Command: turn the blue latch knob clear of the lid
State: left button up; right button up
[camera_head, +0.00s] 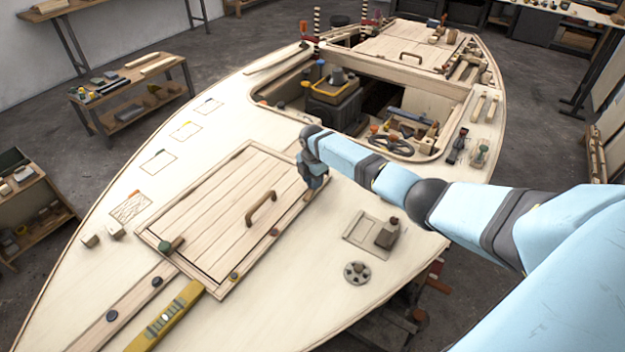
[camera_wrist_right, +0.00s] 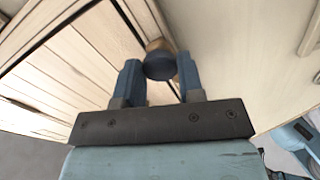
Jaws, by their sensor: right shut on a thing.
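The slatted wooden hatch lid (camera_head: 212,213) lies closed in its frame on the hull deck, with an arched wooden handle (camera_head: 261,208). My right gripper (camera_head: 313,180) reaches down at the lid's far right corner. In the right wrist view the blue latch knob (camera_wrist_right: 160,66) sits between the two blue fingers of my right gripper (camera_wrist_right: 160,78), which are shut on it. A wooden part shows behind the knob. The lid's slats (camera_wrist_right: 65,70) run along the left of that view. In the head view my gripper hides the knob. My left gripper is not in view.
A yellow level (camera_head: 168,315) lies on the deck in front. A dark block (camera_head: 387,233) and a round fitting (camera_head: 356,272) are to the right. The open cockpit (camera_head: 375,105) lies beyond.

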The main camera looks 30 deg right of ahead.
jog(key=o, duration=0.9)
notch_tip(320, 180, up, 14)
jog(key=shift+f, duration=0.1)
dwell(0.5)
